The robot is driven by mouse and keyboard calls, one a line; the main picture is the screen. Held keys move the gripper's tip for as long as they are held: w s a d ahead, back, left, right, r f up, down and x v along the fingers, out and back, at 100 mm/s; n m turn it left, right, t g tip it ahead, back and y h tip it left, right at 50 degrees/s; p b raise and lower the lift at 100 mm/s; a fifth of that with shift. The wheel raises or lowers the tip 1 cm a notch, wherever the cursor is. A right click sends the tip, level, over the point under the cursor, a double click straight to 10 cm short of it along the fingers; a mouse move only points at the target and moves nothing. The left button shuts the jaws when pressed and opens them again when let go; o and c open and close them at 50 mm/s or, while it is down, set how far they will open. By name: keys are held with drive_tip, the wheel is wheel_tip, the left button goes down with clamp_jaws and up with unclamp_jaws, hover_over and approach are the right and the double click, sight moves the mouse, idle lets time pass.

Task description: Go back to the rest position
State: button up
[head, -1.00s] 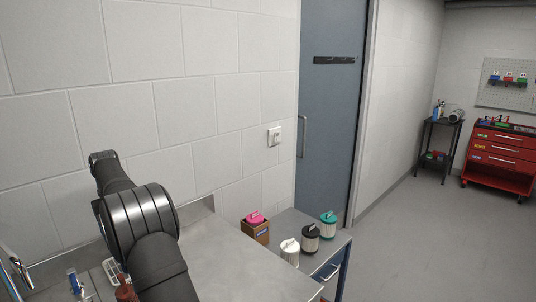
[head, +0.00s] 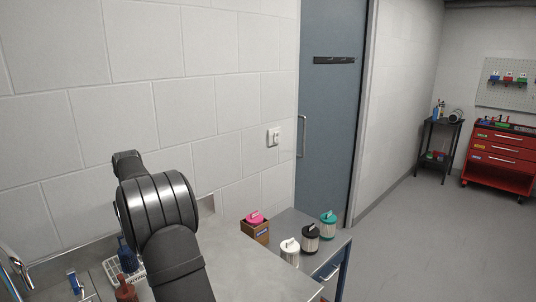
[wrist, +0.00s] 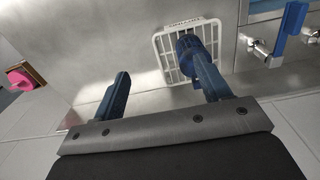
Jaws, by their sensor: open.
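My gripper (wrist: 160,84) shows in the wrist view with its two blue fingers wide apart and nothing held between them. A dark blue blower (wrist: 187,44) stands in a white wire rack (wrist: 167,77) just beyond the right finger, which partly overlaps it in the picture. In the head view the blue blower (head: 127,254) and the rack (head: 113,268) stand at lower left, partly hidden by my arm. The gripper itself is not visible in the head view.
A metal bench (head: 245,275) runs along the block wall. A cardboard box (head: 256,232) with a pink-topped canister (head: 255,217) stands right. White (head: 290,250), black (head: 310,237) and teal-topped (head: 328,224) canisters stand nearby. A red-brown object (head: 125,291) is lower left.

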drive_tip(key=d+r, duration=0.3)
drive_tip(key=d, duration=0.3)
drive_tip(key=d+f+m, duration=0.4)
drive_tip(key=d, duration=0.6)
drive_tip(key=d+f+m, duration=0.4)
drive_tip(key=d, duration=0.7)
drive_tip(key=w+d+f+m, duration=0.1)
drive_tip(key=d+f+m, duration=0.3)
drive_tip(key=d, duration=0.7)
drive_tip(key=shift+f, duration=0.3)
drive_tip(key=a, duration=0.3)
drive_tip(key=a+r, duration=0.1)
drive_tip(key=shift+s+a, duration=0.25)
drive_tip(key=shift+s, duration=0.05)
drive_tip(key=shift+s+a+r, duration=0.1)
drive_tip(key=shift+a, duration=0.4)
